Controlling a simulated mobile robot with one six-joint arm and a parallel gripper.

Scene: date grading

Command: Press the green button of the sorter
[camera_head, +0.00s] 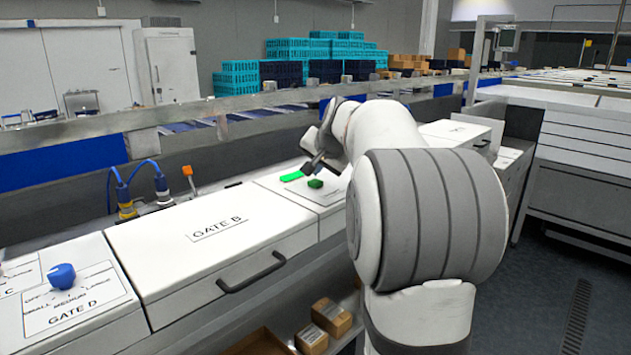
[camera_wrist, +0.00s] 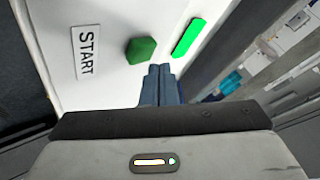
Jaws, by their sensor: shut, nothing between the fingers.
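The green button (camera_wrist: 141,50) is a dark green, faceted knob on a white panel (camera_wrist: 107,18), with a label reading START (camera_wrist: 86,52) to its left in the wrist view. A bright green strip (camera_wrist: 188,37) lies to its right. In the head view the green button (camera_head: 315,183) and the bright green strip (camera_head: 291,176) sit on the white top beyond the GATE B cover. My gripper (camera_wrist: 160,68) is shut and empty, its fingertips close below the button in the wrist view. In the head view my gripper (camera_head: 318,164) is just above the button. Whether they touch cannot be told.
The GATE B cover (camera_head: 170,262) with a black handle (camera_head: 251,272) is left of the button panel. A blue knob (camera_head: 62,276) stands on the GATE D panel. A metal rail (camera_head: 250,128) runs behind. Small boxes (camera_head: 331,316) lie below the front edge.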

